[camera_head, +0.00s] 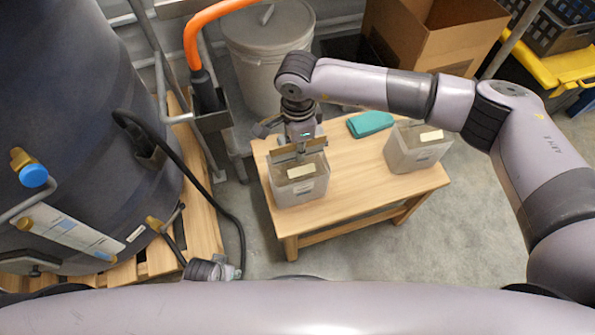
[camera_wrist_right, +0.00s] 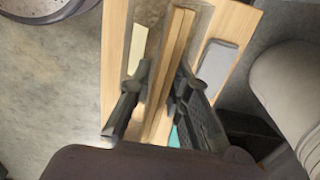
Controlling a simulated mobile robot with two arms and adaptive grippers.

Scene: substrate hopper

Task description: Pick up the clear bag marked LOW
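A clear bag (camera_head: 298,188) with grey contents and a pale label stands at the left end of the wooden table. A tan strip runs along its top; the strip also shows in the right wrist view (camera_wrist_right: 168,65). My right gripper (camera_head: 299,148) points down at the top of this bag. In the wrist view its fingers are apart on either side of the strip, with no clear grip on it. A second similar bag (camera_head: 407,158) stands at the table's right end. I cannot read LOW on either bag. A grey ribbed piece at lower middle looks like my left wrist; its fingers are unclear.
A large dark tank (camera_head: 80,110) with a black hose stands at left. Behind are a lidded grey bin (camera_head: 268,60) and a cardboard box (camera_head: 440,35). Floor in front is clear.

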